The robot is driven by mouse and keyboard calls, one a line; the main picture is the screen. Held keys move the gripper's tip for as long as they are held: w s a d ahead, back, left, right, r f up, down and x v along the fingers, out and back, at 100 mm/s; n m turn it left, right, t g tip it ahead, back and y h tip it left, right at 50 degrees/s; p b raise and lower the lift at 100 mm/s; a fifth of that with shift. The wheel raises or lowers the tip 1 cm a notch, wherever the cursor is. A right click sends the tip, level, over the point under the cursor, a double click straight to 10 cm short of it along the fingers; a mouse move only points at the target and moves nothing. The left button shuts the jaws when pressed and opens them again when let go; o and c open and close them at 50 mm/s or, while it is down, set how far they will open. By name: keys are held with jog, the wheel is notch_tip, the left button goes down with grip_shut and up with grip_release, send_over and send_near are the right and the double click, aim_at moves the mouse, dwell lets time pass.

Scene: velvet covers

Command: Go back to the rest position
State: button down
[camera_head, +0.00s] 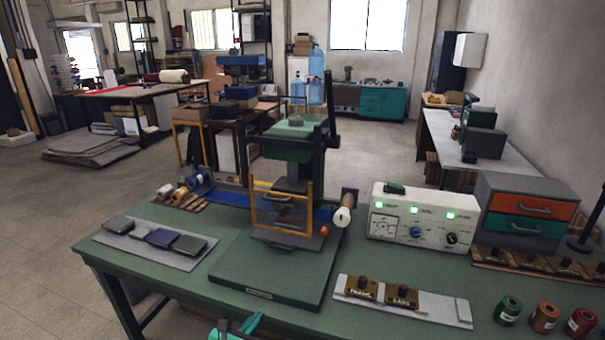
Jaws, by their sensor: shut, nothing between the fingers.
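My gripper (238,328) shows only in part at the bottom edge of the head view, teal and dark, by the near edge of the green table (180,285). It is shut and nothing shows in it. The rest of my arm is out of the picture. A stamping press (292,150) with a yellow guard frame (284,207) stands on the table beyond my gripper, well apart from it. Several flat covers (160,238), grey, dark blue and green, lie in a row on a grey mat (110,242) to the left of the press.
A white control box (418,217) with green lights stands right of the press. Brass stamps (402,297) sit on a grey strip at the front right. Several coloured spools (545,317) stand at the right corner. The table's front left is clear.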

jog(key=s+f+m+y, duration=0.2)
jog(key=s+f+m, duration=0.5)
jog(key=s, duration=0.4)
jog(key=s+f+m+y, duration=0.3)
jog(key=s+f+m, duration=0.4)
jog(key=s, duration=0.5)
jog(key=s+d+r+m+t, duration=0.1)
jog(key=s+d+r+m, duration=0.3)
jog(key=s+m, duration=0.2)
jog(key=s+d+r+m+h, duration=0.1)
jog(key=s+d+r+m, duration=0.2)
jog(key=s+m, duration=0.3)
jog(key=s+d+r+m+t, duration=0.1)
jog(key=s+d+r+m, duration=0.3)
jog(key=s, duration=0.8)
jog(key=shift+s+d+r+m+t, duration=0.25)
jog(key=shift+d+r+m+t, duration=0.1)
jog(key=shift+d+m, duration=0.65)
